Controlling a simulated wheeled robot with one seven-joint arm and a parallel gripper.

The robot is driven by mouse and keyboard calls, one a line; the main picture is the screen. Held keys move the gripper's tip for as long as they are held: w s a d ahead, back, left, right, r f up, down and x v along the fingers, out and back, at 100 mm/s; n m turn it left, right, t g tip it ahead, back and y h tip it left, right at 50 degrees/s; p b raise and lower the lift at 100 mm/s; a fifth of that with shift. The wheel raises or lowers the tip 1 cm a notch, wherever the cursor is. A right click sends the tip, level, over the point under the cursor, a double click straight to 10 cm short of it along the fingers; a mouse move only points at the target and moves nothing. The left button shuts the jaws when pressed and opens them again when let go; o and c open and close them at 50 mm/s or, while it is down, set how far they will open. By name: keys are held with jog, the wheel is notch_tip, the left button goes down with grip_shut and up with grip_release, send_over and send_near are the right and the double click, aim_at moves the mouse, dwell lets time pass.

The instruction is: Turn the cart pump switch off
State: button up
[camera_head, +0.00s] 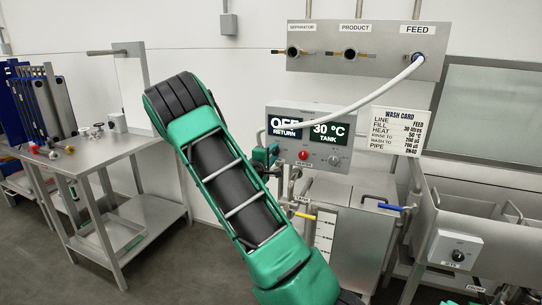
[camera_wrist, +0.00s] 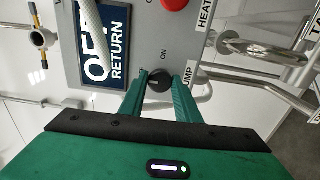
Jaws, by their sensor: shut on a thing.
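The cart pump switch is a small black knob (camera_wrist: 159,80) on the grey control box (camera_head: 318,168), beside a partly covered label ending in "UMP". The word ON stands just above the knob in the wrist view. My gripper (camera_wrist: 160,86) has its green fingers shut on the knob, one on each side. In the head view my gripper (camera_head: 265,157) is at the box's left end and hides the knob. The display (camera_head: 286,125) reads OFF RETURN. The knob's exact pointer direction is hard to tell.
A red button (camera_head: 303,155) and another knob (camera_head: 334,160) are on the same box. A white hose (camera_head: 360,100) runs from the FEED port across the box front. Pipes and yellow and blue valve handles lie below. A steel table (camera_head: 105,150) stands left.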

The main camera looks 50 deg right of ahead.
jog(key=shift+w+a+f, duration=0.1)
jog(key=shift+f, duration=0.1)
jog(key=o, duration=1)
jog(key=shift+r, duration=0.1)
jog(key=v, duration=1)
jog(key=shift+a, duration=0.35)
jog(key=shift+s, duration=0.2)
